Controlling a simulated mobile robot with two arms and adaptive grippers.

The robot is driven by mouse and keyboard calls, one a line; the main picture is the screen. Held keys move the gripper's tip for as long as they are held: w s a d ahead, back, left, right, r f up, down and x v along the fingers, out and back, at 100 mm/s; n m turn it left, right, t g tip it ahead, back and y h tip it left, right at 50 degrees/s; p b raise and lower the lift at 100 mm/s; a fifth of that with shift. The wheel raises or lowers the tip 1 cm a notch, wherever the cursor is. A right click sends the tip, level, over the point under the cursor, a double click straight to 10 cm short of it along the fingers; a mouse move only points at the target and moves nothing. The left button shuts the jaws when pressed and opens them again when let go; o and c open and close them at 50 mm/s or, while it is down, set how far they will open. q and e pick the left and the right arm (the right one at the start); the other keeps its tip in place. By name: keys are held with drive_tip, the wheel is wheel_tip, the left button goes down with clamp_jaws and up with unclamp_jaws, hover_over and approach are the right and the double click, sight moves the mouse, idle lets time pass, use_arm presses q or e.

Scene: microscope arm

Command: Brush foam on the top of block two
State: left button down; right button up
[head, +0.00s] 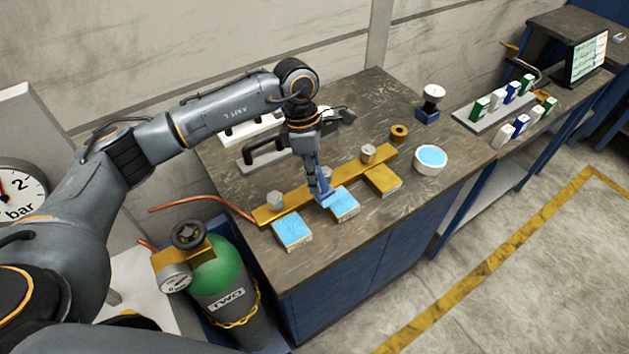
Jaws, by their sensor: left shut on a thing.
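A brass bar (360,160) lies on the dark bench with three brass blocks along its front. The left block (292,232) and the middle block (346,205) have light blue tops. The right block (384,181) has a bare brass top. My left gripper (316,176) points down over the middle block, shut on a brush (325,197) whose blue lower end is at the left edge of that block's top; I cannot tell if it touches. A white bowl (430,168) of light blue foam (432,155) stands to the right. My right gripper is out of view.
Fittings (275,199) sit along the bar. A brass ring (399,132) and a blue-based stand (427,114) are behind. A green gas cylinder (216,265) stands before the bench at left.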

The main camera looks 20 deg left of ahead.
use_arm(q)
drive_tip(key=shift+p+v, duration=0.3)
drive_tip(key=shift+v, duration=0.7)
drive_tip(key=shift+s+d+r+p, duration=0.1)
drive_tip(key=shift+r+p, duration=0.1)
drive_tip(key=shift+r, duration=0.2)
drive_tip(key=shift+s+r+p, duration=0.1)
drive_tip(key=shift+r+p, duration=0.05)
drive_tip(key=shift+r, duration=0.75)
